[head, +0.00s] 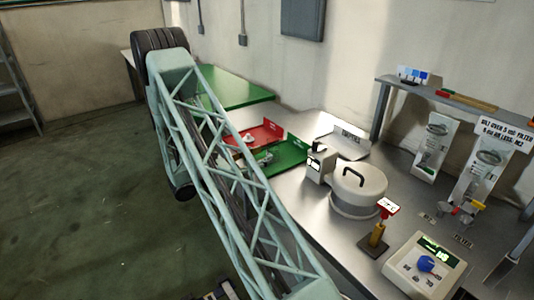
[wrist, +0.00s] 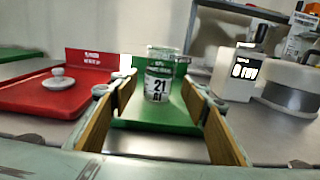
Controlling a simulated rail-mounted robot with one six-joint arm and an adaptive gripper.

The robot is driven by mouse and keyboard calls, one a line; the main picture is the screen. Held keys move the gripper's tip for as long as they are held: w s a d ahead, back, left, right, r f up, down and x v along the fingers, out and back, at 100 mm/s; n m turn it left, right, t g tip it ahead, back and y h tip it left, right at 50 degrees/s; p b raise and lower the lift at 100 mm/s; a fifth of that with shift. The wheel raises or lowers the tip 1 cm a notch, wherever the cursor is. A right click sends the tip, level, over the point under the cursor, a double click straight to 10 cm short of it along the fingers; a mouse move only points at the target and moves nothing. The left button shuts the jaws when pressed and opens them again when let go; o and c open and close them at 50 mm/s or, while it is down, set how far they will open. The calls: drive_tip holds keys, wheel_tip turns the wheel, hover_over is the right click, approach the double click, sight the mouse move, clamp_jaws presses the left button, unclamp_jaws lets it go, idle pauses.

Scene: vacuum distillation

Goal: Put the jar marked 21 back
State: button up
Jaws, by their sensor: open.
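The jar marked 21 (wrist: 158,88) is a clear jar with a white label. It appears upright on the green tray (wrist: 180,125) in the wrist view. My gripper (wrist: 160,98) is open, with one wood-coloured finger on each side in front of the jar. Gaps show between the fingers and the jar, so it is not gripped. In the head view the green tray (head: 292,152) is partly behind my arm.
A red tray (wrist: 25,98) with a white knobbed lid (wrist: 58,82) lies left of the green tray. To the right stand a small white device with a display (wrist: 236,75) and a round lidded pot (head: 357,190). A green mat (head: 240,88) lies farther back on the bench.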

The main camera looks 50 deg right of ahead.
drive_tip(key=shift+p+v, duration=0.4)
drive_tip(key=shift+v, duration=2.5)
drive_tip(key=shift+r, duration=0.1)
drive_tip(key=shift+s+a+r, duration=0.15)
drive_tip(key=shift+a+r, duration=0.05)
drive_tip(key=shift+r, duration=0.35)
drive_tip(key=s+a+r+m+g+y, duration=0.1)
drive_tip(key=s+a+r+m+y, duration=0.25)
drive_tip(key=s+a+r, duration=0.45)
drive_tip(key=s+a+r+m+y, duration=0.35)
drive_tip(key=a+r, duration=0.35)
drive_tip(key=r, duration=0.3)
drive_tip(key=s+a+r+m+t+y, duration=0.2)
drive_tip(key=s+a, duration=0.4)
drive_tip(key=a, duration=0.5)
drive_tip(key=s+a+r+m+t+y, duration=0.2)
drive_tip(key=s+a+r+t+y, duration=0.2)
drive_tip(key=a, duration=0.7)
drive_tip(key=s+a+r+m+t+y, duration=0.3)
drive_tip(key=s+a, duration=0.5)
drive_tip(key=a, duration=0.4)
wheel_tip(320, 180, up, 3)
drive_tip(key=shift+s+f+t+y, duration=0.15)
drive_tip(key=shift+s+t+y, duration=0.3)
drive_tip(key=shift+t, duration=0.45)
